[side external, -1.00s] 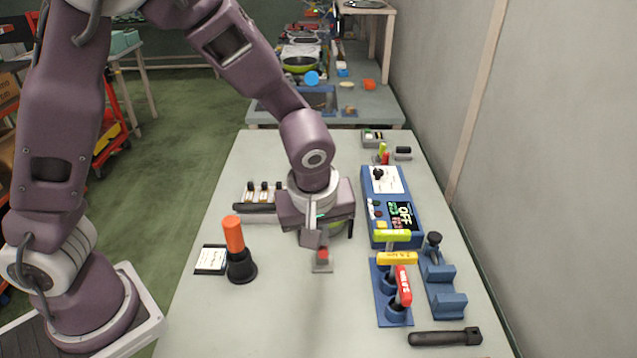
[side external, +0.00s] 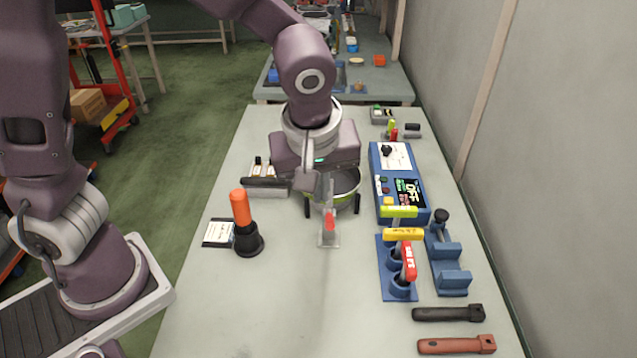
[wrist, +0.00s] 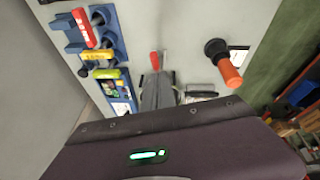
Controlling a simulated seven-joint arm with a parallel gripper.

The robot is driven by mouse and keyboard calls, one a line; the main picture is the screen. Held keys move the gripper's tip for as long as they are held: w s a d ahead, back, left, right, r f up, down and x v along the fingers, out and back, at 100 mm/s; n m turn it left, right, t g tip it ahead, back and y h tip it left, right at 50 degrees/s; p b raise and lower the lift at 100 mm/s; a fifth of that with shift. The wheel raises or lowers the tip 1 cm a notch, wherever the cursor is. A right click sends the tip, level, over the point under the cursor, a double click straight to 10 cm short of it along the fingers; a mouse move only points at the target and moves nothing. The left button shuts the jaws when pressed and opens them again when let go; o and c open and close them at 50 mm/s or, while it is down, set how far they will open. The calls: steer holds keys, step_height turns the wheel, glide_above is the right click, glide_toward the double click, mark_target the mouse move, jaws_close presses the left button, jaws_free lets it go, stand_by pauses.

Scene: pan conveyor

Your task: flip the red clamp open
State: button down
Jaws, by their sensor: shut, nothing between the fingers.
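The red clamp (side external: 330,222) has a small red handle on a grey metal base, standing on the table in front of a pan. In the wrist view the red clamp handle (wrist: 154,61) shows just beyond my fingertips. My gripper (side external: 328,203) is shut and empty, pointing down at the clamp's back side; whether it touches the handle I cannot tell. In the wrist view my gripper (wrist: 158,80) partly hides the clamp's base. The pan (side external: 346,188), with a green outside, is partly hidden behind my gripper.
An orange-handled black tool (side external: 243,225) stands upright to the left. Blue holders with red, yellow and green handles (side external: 398,285) and a control box (side external: 400,185) reading OFF stand to the right. Two loose handles (side external: 447,313) lie at the front right. The front middle table is clear.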

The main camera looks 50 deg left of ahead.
steer(key=s+d+r, duration=0.2)
steer(key=r, duration=0.1)
steer(key=shift+s+d+r, duration=0.25)
steer(key=shift+s, duration=0.15)
steer(key=s+a+r+m+t+h, duration=0.1)
steer(key=s+a+r+m, duration=0.2)
steer(key=s+a+m, duration=0.2)
steer(key=s+a+r+m+t+h, duration=0.1)
steer(key=s+a+r+m, duration=0.2)
steer(key=s, duration=0.6)
steer(key=a+m, duration=0.2)
steer(key=m, duration=0.1)
steer(key=shift+s+a+r+t, duration=0.15)
steer(key=shift+s+r+t, duration=0.15)
steer(key=shift+r, duration=0.05)
